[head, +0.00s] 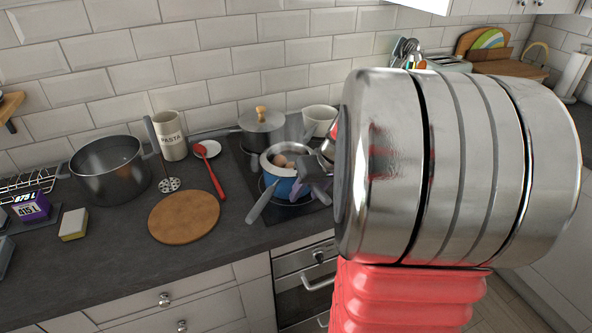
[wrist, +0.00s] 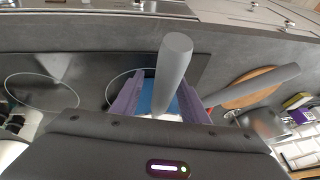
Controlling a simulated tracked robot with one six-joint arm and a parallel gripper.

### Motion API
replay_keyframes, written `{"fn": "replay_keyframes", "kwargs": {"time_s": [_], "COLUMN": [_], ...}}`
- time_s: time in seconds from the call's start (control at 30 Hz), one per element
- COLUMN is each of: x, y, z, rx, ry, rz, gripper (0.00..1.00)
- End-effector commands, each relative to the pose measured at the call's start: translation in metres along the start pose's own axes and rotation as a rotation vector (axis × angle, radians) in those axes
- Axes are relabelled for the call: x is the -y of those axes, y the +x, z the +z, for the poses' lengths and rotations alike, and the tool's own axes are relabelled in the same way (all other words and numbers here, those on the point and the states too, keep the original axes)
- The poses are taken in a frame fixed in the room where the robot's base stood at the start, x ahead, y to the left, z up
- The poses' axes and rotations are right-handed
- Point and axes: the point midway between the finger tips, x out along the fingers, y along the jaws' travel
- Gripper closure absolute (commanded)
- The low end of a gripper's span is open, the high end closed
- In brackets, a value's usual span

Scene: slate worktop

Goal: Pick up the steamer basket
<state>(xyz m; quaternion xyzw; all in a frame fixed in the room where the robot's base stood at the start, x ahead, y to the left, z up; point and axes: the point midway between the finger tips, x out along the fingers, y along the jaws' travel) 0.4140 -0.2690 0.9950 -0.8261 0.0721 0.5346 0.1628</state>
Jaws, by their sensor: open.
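A blue pot (head: 286,190) stands on the hob in the head view. A pale-rimmed insert, which looks like the steamer basket (head: 270,160), sits in its top with brown eggs (head: 288,162) inside. My gripper (head: 316,180) is at the pot's right side, its purple fingers open, partly hidden by my arm. In the wrist view my gripper (wrist: 158,100) spreads its fingers either side of a thick grey handle (wrist: 173,70), which rises towards the camera; I cannot tell whether they touch it. A second grey handle (wrist: 265,85) points right. Most of the basket is hidden.
A lidded pot (head: 262,130) and a white mug (head: 320,120) stand behind. To the left are a red spoon (head: 210,168), a round wooden board (head: 185,215), a large dark pot (head: 108,168) and a pasta jar (head: 170,138).

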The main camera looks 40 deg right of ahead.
Motion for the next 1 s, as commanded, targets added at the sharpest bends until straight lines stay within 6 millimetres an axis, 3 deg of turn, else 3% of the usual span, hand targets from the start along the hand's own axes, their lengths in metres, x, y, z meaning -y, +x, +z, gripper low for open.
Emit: {"fn": "replay_keyframes", "kwargs": {"time_s": [0.6,1.0], "x": [0.0003,0.0003], "y": [-0.0001,-0.0004], "z": [-0.0001,-0.0007], "rx": [0.000,-0.001], "ry": [0.000,-0.001], "rz": [0.000,0.000], "gripper": [1.00,1.00]}}
